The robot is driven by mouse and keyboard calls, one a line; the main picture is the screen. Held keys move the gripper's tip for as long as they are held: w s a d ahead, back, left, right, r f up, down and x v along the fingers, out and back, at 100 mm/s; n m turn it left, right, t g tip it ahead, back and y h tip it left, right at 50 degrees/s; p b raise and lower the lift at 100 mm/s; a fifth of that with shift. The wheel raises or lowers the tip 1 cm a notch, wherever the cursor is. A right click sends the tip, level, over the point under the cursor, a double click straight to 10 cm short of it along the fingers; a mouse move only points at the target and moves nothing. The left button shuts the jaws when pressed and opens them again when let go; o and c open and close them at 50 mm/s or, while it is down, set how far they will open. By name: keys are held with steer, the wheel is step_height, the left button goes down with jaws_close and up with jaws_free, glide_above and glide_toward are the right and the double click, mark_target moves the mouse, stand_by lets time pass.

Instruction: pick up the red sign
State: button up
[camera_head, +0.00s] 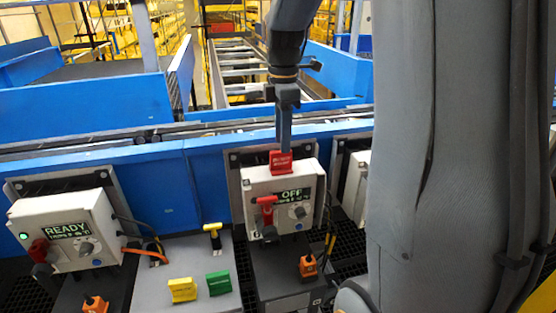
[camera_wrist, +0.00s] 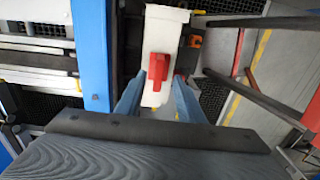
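The red sign (camera_head: 281,161) stands on top of the white control box (camera_head: 255,188) whose display reads OFF. Small white lettering on it is too blurred to read. My gripper (camera_head: 284,148) points straight down just above the sign, its fingertips at about the sign's top edge. In the wrist view, my gripper's two blue fingers (camera_wrist: 158,82) are apart, with the red sign (camera_wrist: 158,68) showing in the gap between them. Whether the fingers touch it cannot be told.
A yellow sign (camera_head: 182,290) and a green sign (camera_head: 219,283) stand on a grey surface at the front. A READY box (camera_head: 66,232) is at left. A red handle (camera_head: 265,205) juts from the OFF box. The blue conveyor wall (camera_head: 210,165) runs behind.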

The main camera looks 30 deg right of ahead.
mark_target(281, 168)
steer(key=shift+a+f, duration=0.25)
steer(key=shift+f, duration=0.6)
steer(key=shift+w+f+p, duration=0.15)
steer(key=shift+f+p, duration=0.95)
steer(key=shift+f, duration=1.4)
steer(key=shift+d, duration=0.1)
jaws_close()
